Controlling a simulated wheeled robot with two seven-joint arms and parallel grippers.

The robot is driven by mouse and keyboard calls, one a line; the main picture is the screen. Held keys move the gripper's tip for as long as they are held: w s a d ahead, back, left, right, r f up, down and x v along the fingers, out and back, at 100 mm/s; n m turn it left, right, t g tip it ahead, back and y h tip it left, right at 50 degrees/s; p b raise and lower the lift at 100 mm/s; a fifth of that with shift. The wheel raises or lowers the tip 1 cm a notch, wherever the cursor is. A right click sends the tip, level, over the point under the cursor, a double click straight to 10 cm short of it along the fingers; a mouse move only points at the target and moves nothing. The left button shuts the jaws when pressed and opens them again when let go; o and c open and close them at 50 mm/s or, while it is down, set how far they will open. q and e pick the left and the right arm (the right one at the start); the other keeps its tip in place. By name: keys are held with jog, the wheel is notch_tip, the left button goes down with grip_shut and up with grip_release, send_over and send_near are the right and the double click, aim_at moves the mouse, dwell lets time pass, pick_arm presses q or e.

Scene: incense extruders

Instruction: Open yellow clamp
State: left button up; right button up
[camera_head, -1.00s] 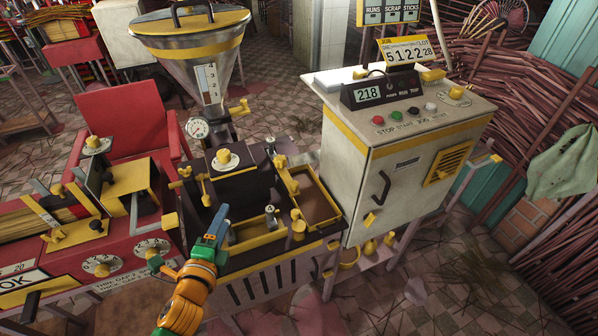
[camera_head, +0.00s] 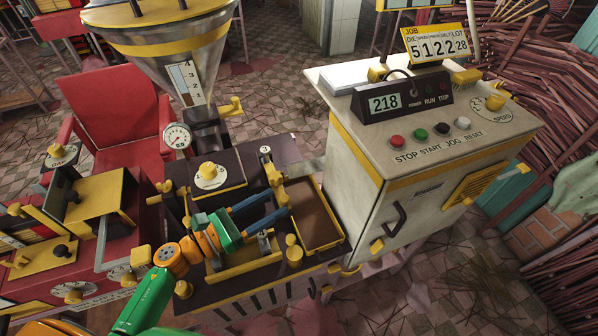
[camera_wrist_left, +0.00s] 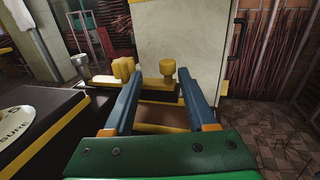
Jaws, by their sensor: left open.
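A yellow clamp-like part (camera_head: 275,174) stands on the dark extruder bench, at the left end of the yellow-rimmed tray. My right gripper is not in view.
A yellow-rimmed tray (camera_head: 337,236) lies just right of the fingertips. The pale control cabinet (camera_head: 360,190) stands close behind it. A metal hopper (camera_head: 160,45) with a gauge rises at the back left. Short yellow posts (camera_head: 292,252) stand in front of the fingers.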

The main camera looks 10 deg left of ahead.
pick_arm(q)
jog(key=p+x, duration=0.1)
jog(key=x, duration=0.5)
jog(key=shift+d+r+p, duration=0.2)
jog(key=shift+d+p, duration=0.1)
jog(key=shift+d, duration=0.35)
grip_shut()
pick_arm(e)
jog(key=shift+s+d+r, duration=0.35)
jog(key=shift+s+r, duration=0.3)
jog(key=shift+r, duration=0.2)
